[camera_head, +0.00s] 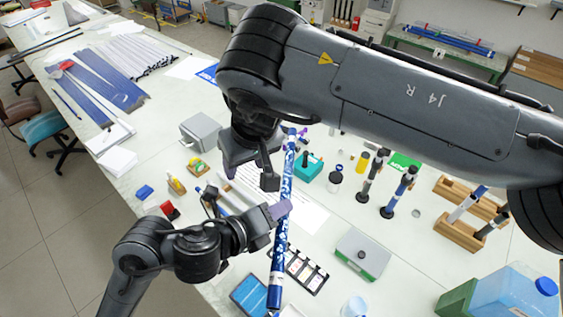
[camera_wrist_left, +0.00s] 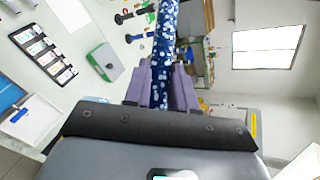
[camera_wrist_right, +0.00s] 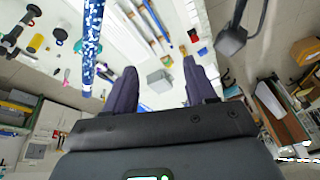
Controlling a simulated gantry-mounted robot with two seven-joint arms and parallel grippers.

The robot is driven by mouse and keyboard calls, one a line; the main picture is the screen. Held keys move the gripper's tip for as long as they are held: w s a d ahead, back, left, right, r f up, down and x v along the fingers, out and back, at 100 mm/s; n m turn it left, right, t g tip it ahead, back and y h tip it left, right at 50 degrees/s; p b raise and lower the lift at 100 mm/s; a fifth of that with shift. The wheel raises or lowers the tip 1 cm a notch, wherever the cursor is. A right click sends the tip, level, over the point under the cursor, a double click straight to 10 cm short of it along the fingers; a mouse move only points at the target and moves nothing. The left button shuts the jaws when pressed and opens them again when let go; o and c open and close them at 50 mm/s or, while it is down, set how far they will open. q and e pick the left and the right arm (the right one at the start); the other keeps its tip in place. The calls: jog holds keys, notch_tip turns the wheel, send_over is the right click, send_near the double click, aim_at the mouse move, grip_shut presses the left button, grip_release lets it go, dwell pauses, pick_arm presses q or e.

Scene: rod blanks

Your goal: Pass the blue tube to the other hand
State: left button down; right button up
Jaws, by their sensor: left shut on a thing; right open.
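The blue tube (camera_head: 279,252) is long, with a white speckle pattern and plain blue ends. It is held steeply above the table in the head view. My left gripper (camera_head: 281,211) is shut on it about mid-length; the purple fingers clasp it in the left wrist view, where the tube (camera_wrist_left: 165,45) runs up between them. My right gripper (camera_head: 252,172) is open and empty, just left of the tube's upper part in the head view. In the right wrist view, the tube (camera_wrist_right: 92,40) passes left of both fingers, outside the gap of the right gripper (camera_wrist_right: 162,82).
Below on the white table are a grey box (camera_head: 200,131), a teal block (camera_head: 309,168), a green-and-white scale (camera_head: 362,255), a dark sample rack (camera_head: 306,271) and a blue tablet (camera_head: 250,296). Standing tools (camera_head: 399,192) and wooden racks (camera_head: 459,232) are at right.

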aim_at(282, 195)
jog(key=s+d+r+m+h, duration=0.1)
jog(key=s+d+m+h, duration=0.15)
jog(key=d+m, duration=0.45)
jog(key=shift+g, duration=0.4)
jog(key=w+f, duration=0.1)
jog(key=f, duration=0.6)
jog(key=w+f, duration=0.1)
jog(key=f, duration=0.3)
jog(key=shift+w, duration=0.35)
jog(key=shift+a, duration=0.1)
grip_shut()
grip_release()
